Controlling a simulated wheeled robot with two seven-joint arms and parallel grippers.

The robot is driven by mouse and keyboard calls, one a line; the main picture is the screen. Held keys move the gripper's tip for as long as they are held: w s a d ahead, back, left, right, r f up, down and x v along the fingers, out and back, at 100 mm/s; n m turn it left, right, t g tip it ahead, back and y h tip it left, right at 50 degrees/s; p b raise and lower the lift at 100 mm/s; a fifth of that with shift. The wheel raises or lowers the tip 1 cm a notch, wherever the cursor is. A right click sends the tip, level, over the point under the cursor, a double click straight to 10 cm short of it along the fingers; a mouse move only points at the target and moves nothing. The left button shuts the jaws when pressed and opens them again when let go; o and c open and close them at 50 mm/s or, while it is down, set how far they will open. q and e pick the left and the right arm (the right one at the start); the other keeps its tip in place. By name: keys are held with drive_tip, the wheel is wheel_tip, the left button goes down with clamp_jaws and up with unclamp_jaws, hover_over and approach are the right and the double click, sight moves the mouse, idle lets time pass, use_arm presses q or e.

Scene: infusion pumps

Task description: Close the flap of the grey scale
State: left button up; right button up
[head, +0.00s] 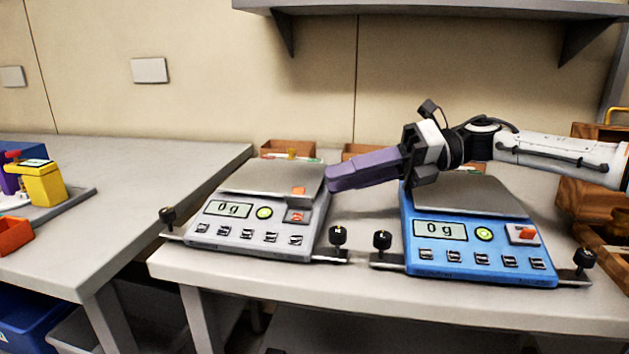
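The grey scale (248,238) stands on the table in the middle of the head view, its display reading 0 g. At its front right corner a small flap with an orange part (299,191) stands raised above a recess holding a red-orange part (297,216). My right gripper (333,180) comes in from the right with purple fingers that look closed together and hold nothing visible. Its tips are just right of and slightly above the raised flap, near the weighing plate's right edge; contact cannot be told. My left gripper is not in view.
A blue scale (482,262) stands to the right, under my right arm. Small wooden boxes (288,149) lie behind the scales. Black knobs (337,236) flank both scales. A second table (110,170) is at left, with a yellow device (43,184). A shelf (430,6) hangs above.

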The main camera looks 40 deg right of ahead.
sight(302, 188)
drive_tip(key=shift+p+x, duration=0.35)
drive_tip(key=shift+x, duration=2.05)
drive_tip(key=shift+w, duration=0.1)
clamp_jaws()
